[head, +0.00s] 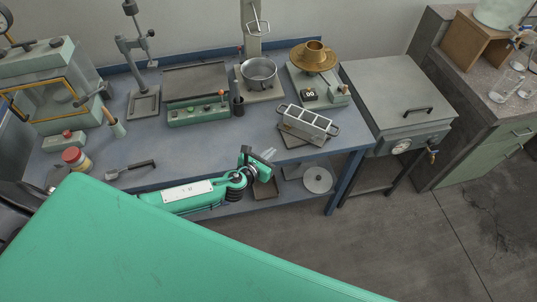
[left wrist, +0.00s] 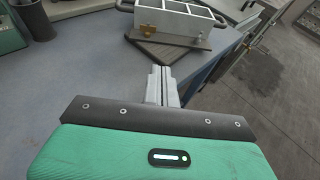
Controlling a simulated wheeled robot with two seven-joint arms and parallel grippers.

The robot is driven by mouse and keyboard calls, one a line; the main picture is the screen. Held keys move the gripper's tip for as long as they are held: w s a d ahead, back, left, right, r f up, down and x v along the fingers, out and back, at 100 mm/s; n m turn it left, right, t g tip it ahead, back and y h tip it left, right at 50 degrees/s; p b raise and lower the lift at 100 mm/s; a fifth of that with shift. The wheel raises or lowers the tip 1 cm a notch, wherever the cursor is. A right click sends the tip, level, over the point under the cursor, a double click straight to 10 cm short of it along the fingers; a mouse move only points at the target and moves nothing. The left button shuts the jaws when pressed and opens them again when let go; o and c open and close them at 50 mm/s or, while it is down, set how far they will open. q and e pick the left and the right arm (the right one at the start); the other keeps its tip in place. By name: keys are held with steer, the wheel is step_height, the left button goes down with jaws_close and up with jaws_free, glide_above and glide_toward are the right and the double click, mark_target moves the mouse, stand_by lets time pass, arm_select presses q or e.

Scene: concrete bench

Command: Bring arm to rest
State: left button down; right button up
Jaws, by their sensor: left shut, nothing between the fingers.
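My left arm comes in from the left in the head view, and its green links reach along the front edge of the bench. My left gripper (head: 268,155) is at the bench's front edge, below and left of the metal mould with compartments. In the left wrist view the fingers of my left gripper (left wrist: 161,78) are together, with nothing between them. They point toward the mould (left wrist: 180,18), which stands a little beyond the fingertips. My right gripper is in neither view.
The blue bench (head: 230,143) carries the three-gang mould (head: 307,121), a steel pot (head: 258,73), a brass bowl (head: 313,57), a green hotplate (head: 197,112) and a scoop (head: 130,168). A grey lidded tank (head: 385,85) stands to the right. The floor at lower right is clear.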

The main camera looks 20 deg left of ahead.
arm_select(q)
steer(key=shift+s+r, duration=0.1)
steer(key=shift+s, duration=0.2)
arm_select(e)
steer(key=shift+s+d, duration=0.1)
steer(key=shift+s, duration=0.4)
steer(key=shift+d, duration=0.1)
